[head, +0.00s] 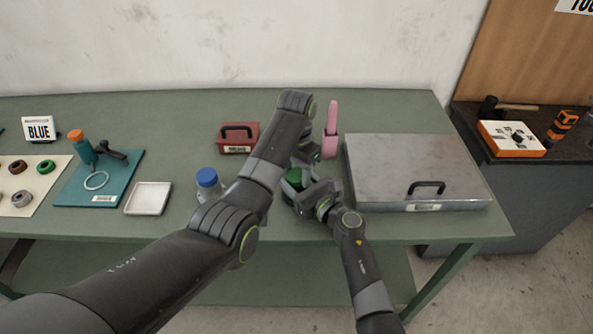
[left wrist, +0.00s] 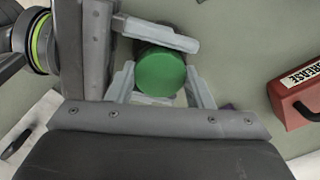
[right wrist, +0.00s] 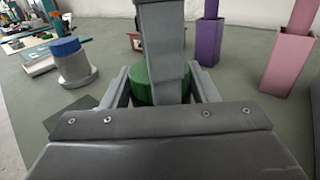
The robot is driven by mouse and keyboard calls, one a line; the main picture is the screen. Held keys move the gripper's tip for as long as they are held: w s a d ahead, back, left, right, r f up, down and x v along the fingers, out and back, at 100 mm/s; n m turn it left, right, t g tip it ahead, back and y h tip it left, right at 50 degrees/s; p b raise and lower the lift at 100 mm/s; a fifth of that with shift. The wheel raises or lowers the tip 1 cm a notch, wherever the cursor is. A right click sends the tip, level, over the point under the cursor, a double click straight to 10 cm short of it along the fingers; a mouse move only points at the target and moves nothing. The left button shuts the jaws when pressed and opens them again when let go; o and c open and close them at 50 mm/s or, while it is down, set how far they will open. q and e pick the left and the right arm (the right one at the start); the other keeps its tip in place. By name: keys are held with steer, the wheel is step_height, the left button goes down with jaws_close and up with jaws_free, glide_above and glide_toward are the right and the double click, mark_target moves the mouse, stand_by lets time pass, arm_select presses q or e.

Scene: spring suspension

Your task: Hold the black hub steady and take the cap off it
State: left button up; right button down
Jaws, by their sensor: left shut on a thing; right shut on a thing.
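The round green cap (left wrist: 160,72) shows from above in the left wrist view, between the fingers of my left gripper (left wrist: 160,88), which is shut on it. It shows only in part in the head view (head: 294,178) and in the right wrist view (right wrist: 145,82). The black hub under the cap is almost wholly hidden by the cap and both grippers. My right gripper (right wrist: 160,90) comes in low from the front and is shut around the hub at the cap's level or just below. A left finger stands upright in front of the cap in the right wrist view.
A blue-capped grey hub (head: 207,181) stands to the left, close to my left arm. A red grease box (head: 238,136) is behind. Pink (head: 331,125) and purple (right wrist: 208,40) upright pieces stand nearby. A large grey metal lidded box (head: 415,170) fills the right side.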

arm_select(q)
steer(key=n, duration=0.2)
steer(key=shift+n, duration=0.3)
steer(key=o, duration=1.1)
steer(key=shift+r, duration=2.25)
steer(key=shift+c, duration=0.4)
step_height(320, 180, up, 3)
steer(key=m, duration=0.3)
steer(key=shift+r, duration=0.1)
steer(key=shift+f, duration=3.9)
steer(key=shift+c, duration=0.5)
